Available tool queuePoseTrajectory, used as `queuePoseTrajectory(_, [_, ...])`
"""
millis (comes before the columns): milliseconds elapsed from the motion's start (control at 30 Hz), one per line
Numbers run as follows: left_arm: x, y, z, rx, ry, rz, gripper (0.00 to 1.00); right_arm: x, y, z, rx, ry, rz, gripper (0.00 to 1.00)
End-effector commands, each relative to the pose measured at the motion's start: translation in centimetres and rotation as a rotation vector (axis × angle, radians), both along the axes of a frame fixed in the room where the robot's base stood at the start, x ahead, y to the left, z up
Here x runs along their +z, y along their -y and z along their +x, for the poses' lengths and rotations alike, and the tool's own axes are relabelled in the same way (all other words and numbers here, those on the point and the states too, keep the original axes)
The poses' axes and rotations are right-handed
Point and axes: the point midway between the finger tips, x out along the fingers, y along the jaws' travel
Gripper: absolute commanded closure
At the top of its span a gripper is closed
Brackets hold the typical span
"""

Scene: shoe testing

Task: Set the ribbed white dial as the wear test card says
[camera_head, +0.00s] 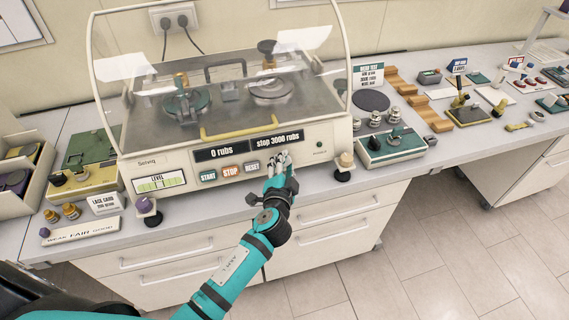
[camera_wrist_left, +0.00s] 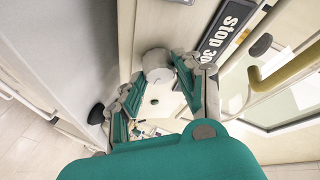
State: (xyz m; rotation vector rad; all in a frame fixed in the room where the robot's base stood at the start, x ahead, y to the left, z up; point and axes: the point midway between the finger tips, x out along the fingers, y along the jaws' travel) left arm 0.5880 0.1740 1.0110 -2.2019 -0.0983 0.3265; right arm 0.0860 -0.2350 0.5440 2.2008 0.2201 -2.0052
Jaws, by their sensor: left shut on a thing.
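The ribbed white dial (camera_wrist_left: 157,60) sits on the front panel of the testing machine (camera_head: 150,160), between my left fingers in the left wrist view. In the head view my left gripper (camera_head: 279,166) mostly hides it. My left gripper (camera_wrist_left: 158,78) is shut on the dial. The stop display (camera_head: 277,139) above it reads "stop 3000 rubs". My right gripper is out of view.
START, STOP and RESET buttons (camera_head: 230,172) lie just left of my gripper. A clear hood with a yellow handle (camera_head: 238,130) covers the rubbing stations. A small green device (camera_head: 392,147) and weights stand to the right. Several trays and samples lie farther right.

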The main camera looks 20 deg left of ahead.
Motion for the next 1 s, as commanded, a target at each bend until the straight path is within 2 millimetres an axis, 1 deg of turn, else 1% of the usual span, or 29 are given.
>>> queuePoseTrajectory(133, [0.1, 0.0, 0.1, 0.0, 0.004, 0.001, 0.98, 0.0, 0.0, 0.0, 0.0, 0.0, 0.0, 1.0])
queuePoseTrajectory(167, [0.1, 0.0, 0.1, 0.0, 0.004, 0.001, 0.64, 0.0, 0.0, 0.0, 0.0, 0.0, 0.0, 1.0])
queuePoseTrajectory(300, [0.1, 0.0, 0.1, 0.0, 0.003, 0.0, 0.45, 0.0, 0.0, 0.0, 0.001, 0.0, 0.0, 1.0])
queuePoseTrajectory(333, [0.1, 0.0, 0.1, 0.0, 0.003, 0.0, 0.43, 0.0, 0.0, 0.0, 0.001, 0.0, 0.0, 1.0])
queuePoseTrajectory(567, [0.0, 0.0, 0.0, 0.0, 0.002, -0.001, 0.43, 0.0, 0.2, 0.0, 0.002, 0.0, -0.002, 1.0])
queuePoseTrajectory(667, [0.0, 0.1, -0.4, 0.0, 0.0, -0.001, 0.43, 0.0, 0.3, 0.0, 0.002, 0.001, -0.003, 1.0])
queuePoseTrajectory(767, [0.2, 0.4, -1.6, 0.0, 0.0, -0.002, 0.43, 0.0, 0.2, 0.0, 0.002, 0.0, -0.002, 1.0])
queuePoseTrajectory(867, [0.6, 0.7, -3.5, 0.0, -0.002, -0.002, 0.43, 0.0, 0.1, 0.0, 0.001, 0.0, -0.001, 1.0])
queuePoseTrajectory(1000, [1.2, 1.3, -6.5, 0.0, -0.002, -0.003, 0.43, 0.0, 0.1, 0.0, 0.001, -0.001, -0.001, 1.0])
